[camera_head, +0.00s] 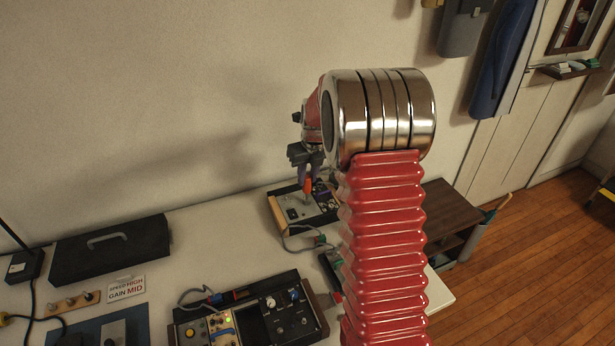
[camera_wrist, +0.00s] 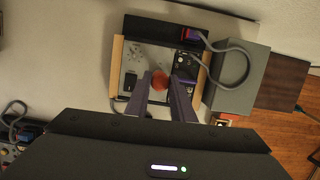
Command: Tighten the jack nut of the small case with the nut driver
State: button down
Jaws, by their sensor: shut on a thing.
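My gripper (camera_head: 309,170) is shut on the red handle of the nut driver (camera_head: 308,185) and holds it over the panel of the small case (camera_head: 290,213). The driver points down; whether its tip touches the jack nut cannot be told. In the wrist view the red handle end (camera_wrist: 160,80) sits between my two purple fingers, seen from above. There the small case (camera_wrist: 117,62) has light wooden end cheeks, a grey panel on the left and a dark panel on the right. The jack nut is hidden beneath the handle and fingers.
A larger case (camera_head: 268,328) with knobs stands at the front of the table (camera_head: 215,232). A black toolbox (camera_head: 112,252) and a "GAIN MID" sign (camera_head: 126,288) are at left. A grey cable (camera_wrist: 234,58) loops right of the small case. My red arm covers part of the head view.

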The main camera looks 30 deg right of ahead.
dwell(0.4)
jog(key=c, duration=1.4)
grip_release()
jog(key=shift+c, duration=0.2)
jog(key=v, duration=1.3)
jog(key=shift+r, duration=0.3)
jog(key=shift+s, duration=0.15)
